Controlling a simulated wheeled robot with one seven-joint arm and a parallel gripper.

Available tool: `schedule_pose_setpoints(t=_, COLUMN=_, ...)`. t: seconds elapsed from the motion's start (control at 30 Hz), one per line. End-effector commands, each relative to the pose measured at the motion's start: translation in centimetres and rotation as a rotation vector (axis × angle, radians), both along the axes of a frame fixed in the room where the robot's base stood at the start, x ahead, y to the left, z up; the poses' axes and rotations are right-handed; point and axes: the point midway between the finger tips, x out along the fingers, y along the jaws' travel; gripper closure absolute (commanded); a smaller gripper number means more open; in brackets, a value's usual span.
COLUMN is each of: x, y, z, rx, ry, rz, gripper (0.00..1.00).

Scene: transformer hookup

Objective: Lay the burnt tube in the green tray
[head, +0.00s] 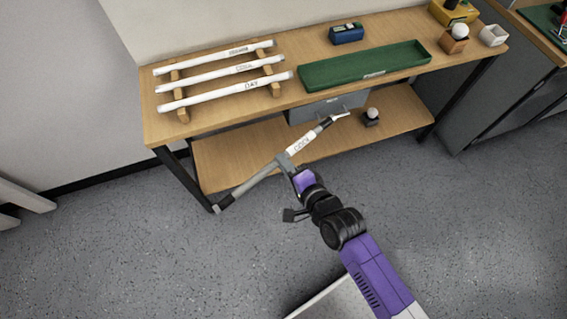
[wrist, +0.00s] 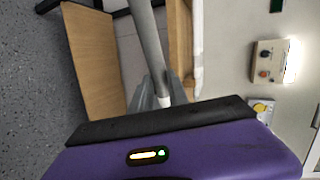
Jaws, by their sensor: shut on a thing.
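The burnt tube (head: 262,179) is grey with blackened ends and a white label. My gripper (head: 286,164) is shut on it near its middle and holds it slanted in the air, in front of the bench. The tube also shows in the wrist view (wrist: 148,45), running up from between the fingers (wrist: 153,98). The long green tray (head: 345,68) lies on the bench top, behind and to the right of the tube. It looks empty, with a small label on its front wall.
Three white labelled tubes (head: 222,72) rest on a wooden rack (head: 182,114) at the bench's left. A blue device (head: 346,34) stands behind the tray. Wooden and white holders (head: 493,35) stand at the right. A lower shelf (head: 235,160) lies beneath the bench top.

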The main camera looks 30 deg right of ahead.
Motion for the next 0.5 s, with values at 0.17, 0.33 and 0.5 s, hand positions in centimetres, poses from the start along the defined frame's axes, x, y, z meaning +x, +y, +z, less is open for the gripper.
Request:
schedule_pose_setpoints(t=0.17, x=0.7, y=-0.8, z=0.9, rx=-0.005, ry=0.031, rz=-0.016, gripper=1.0)
schedule_pose_setpoints(t=0.33, x=1.9, y=-2.0, z=2.2, rx=-0.009, ry=0.064, rz=-0.038, gripper=1.0)
schedule_pose_setpoints(t=0.5, x=3.6, y=-3.9, z=4.0, rx=-0.015, ry=0.101, rz=-0.067, gripper=1.0)
